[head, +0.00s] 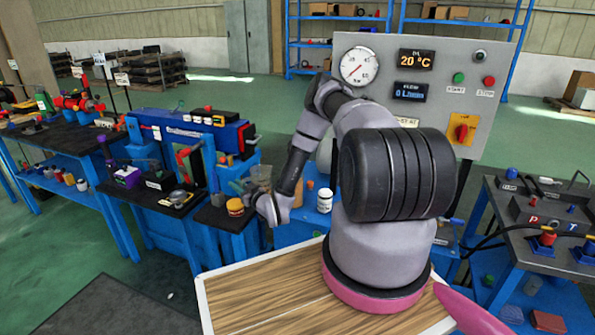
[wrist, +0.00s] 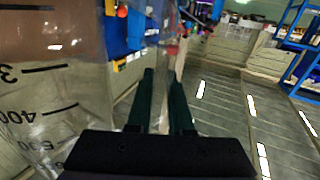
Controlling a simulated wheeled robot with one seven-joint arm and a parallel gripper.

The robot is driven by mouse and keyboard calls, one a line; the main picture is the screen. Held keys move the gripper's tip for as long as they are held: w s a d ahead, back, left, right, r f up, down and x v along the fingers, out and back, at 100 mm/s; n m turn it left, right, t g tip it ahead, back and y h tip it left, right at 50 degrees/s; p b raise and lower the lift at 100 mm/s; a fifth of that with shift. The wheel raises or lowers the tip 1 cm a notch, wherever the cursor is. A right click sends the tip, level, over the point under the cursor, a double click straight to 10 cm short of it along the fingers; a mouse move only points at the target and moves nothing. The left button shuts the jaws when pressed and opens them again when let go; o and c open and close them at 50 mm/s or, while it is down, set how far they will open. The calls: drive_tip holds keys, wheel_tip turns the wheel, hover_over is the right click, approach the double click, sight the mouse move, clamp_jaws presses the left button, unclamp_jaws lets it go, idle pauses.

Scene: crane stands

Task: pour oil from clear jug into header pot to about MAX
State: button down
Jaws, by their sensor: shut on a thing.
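The clear jug (wrist: 50,125) fills the left of the wrist view, with black scale marks, one reading 400. Brown oil (wrist: 45,38) shows in the upper part of that picture. My gripper (wrist: 163,75) has its two dark green fingers shut on a narrow clear part, apparently the jug's handle. In the head view, the jug (head: 262,174) is small and pale beside my gripper (head: 246,187), above the small dark bench top. The header pot cannot be told for sure; my arm hides part of the middle. No pouring stream shows.
An orange and yellow jar (head: 235,207) stands just below my gripper. A grey gauge panel (head: 425,85) rises behind my arm.

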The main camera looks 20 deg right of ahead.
drive_tip(key=shift+w+a+f+y, duration=0.15)
drive_tip(key=shift+f+y, duration=0.15)
drive_tip(key=shift+f, duration=0.25)
drive_tip(key=shift+r, duration=0.1)
wheel_tip(320, 180, up, 13)
drive_tip(key=m+t, duration=0.2)
drive_tip(key=m, duration=0.9)
hover_over(256, 166)
drive_tip(key=shift+a+h, duration=0.15)
drive_tip(key=shift+h, duration=0.25)
drive_tip(key=shift+r, duration=0.15)
drive_tip(key=shift+w+d+r+m+h+p, duration=0.15)
drive_tip(key=shift+d+r+m+h+p, duration=0.1)
drive_tip(key=shift+d+r+m, duration=0.7)
drive_tip(key=shift+w+d+r+m+h+p, duration=0.2)
drive_tip(key=shift+d+r+m, duration=0.4)
drive_tip(key=shift+m, duration=0.55)
idle(2.6)
